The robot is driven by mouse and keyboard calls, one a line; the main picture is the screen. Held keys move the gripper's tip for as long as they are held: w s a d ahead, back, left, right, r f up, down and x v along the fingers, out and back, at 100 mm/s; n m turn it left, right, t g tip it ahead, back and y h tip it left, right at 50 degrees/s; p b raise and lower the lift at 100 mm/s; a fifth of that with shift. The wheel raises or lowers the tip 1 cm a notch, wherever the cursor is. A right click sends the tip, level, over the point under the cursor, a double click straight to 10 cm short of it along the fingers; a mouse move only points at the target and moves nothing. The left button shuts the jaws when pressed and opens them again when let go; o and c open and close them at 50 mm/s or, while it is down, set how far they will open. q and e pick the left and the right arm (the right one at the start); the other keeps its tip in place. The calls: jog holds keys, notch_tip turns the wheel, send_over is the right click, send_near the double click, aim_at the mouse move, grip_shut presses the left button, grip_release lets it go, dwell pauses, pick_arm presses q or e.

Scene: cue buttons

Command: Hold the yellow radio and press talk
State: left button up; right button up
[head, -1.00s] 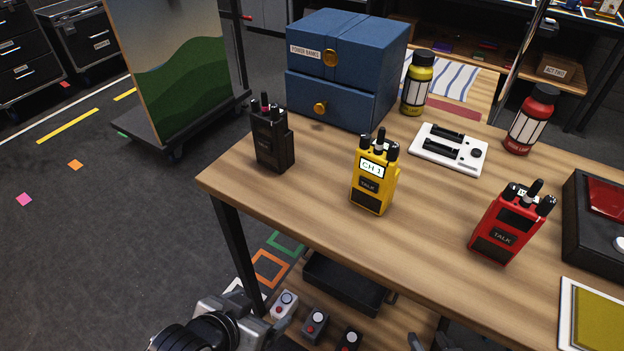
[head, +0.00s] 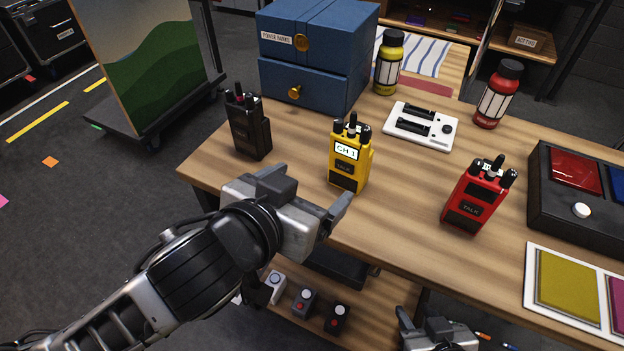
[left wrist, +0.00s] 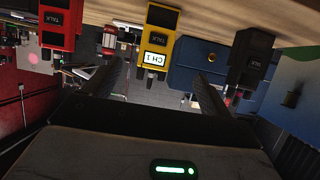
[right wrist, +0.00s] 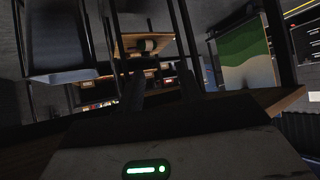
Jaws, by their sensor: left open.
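The yellow radio (head: 350,158) stands upright on the wooden table, its screen reading CH 1 above a dark TALK button (head: 343,183). My left gripper (head: 306,192) is open and empty, just in front of the radio and apart from it, over the table's near edge. In the left wrist view the yellow radio (left wrist: 160,42) appears upside down, beyond the gap between the fingers (left wrist: 162,82). My right gripper (head: 436,332) is at the bottom of the head view, below the table's edge. The right wrist view shows its fingers (right wrist: 160,88) apart with nothing between them.
A black radio (head: 250,128) stands left of the yellow one, a red radio (head: 474,203) to the right. Behind are a blue drawer box (head: 318,60), a yellow bottle (head: 389,65), a white battery tray (head: 420,125) and a red bottle (head: 497,95). A black button box (head: 560,190) is far right.

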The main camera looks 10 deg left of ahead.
pick_arm(q)
jog(key=b, duration=0.3)
send_near(345, 159)
jog(key=w+f, duration=0.1)
jog(key=w, duration=0.1)
jog(key=x, duration=1)
jog(key=shift+w+d, duration=0.15)
jog(key=shift+d, duration=0.35)
jog(key=shift+w+d+f, duration=0.15)
jog(key=shift+w, duration=0.15)
pick_arm(e)
jog(key=shift+a+f, duration=0.3)
jog(key=shift+f, duration=0.35)
